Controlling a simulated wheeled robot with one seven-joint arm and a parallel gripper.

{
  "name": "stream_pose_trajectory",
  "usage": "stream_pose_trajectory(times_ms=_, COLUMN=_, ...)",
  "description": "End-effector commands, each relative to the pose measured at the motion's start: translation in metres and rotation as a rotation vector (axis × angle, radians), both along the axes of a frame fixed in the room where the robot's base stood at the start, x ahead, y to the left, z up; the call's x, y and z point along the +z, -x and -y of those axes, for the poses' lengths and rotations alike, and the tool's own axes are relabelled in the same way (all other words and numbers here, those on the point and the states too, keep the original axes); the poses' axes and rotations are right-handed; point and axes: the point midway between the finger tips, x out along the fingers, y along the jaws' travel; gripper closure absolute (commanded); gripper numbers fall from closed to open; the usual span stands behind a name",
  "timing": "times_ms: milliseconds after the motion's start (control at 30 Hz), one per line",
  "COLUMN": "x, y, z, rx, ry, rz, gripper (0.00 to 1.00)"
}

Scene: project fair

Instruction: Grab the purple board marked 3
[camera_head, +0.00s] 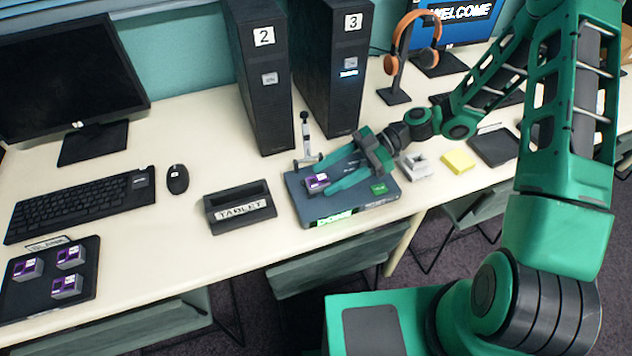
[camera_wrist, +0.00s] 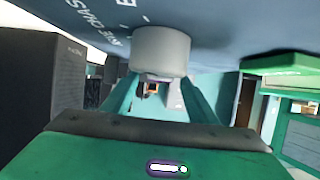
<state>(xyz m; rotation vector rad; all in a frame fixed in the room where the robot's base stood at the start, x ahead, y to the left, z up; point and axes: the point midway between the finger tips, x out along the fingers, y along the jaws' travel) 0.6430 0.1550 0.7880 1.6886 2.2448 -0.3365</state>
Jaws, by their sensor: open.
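A small purple-and-grey board (camera_head: 317,182) sits on the dark flat device (camera_head: 372,201) on the table; its mark is too small to read. My gripper (camera_head: 326,176) is open, low over the device, with its green fingers pointing left and their tips around or just beside this board. In the wrist view, a grey rounded block (camera_wrist: 160,50) shows between the two green fingers against the dark device surface; I cannot tell if it is the board. More purple boards (camera_head: 68,287) lie on the black tray (camera_head: 85,250) at the lower left, their marks unreadable.
Black towers marked 2 (camera_head: 262,90) and 3 (camera_head: 335,85) stand behind the device. A small stand (camera_head: 306,140) rises at its back edge. A tablet holder (camera_head: 240,207) is to the left; a grey block (camera_head: 415,166) and yellow pad (camera_head: 459,160) are to the right.

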Motion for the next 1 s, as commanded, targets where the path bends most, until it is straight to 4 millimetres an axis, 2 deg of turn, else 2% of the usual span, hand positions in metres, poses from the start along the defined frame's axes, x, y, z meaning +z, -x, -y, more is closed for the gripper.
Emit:
stream_pose_trajectory(times_ms=133, x=-0.0057, y=0.0038, z=-0.0133, rx=0.001, ry=-0.001, rz=-0.002, gripper=0.47)
stream_pose_trajectory(times_ms=400, x=-0.0068, y=0.0043, z=-0.0159, rx=0.000, ry=0.000, rz=-0.001, gripper=0.47)
stream_pose_trajectory(times_ms=467, x=-0.0068, y=0.0042, z=-0.0158, rx=0.000, ry=0.000, rz=-0.001, gripper=0.59)
stream_pose_trajectory(times_ms=600, x=-0.0067, y=0.0041, z=-0.0157, rx=0.000, ry=0.000, rz=-0.001, gripper=0.91)
stream_pose_trajectory(times_ms=1000, x=-0.0028, y=0.0039, z=-0.0156, rx=-0.001, ry=0.000, rz=0.001, gripper=0.91)
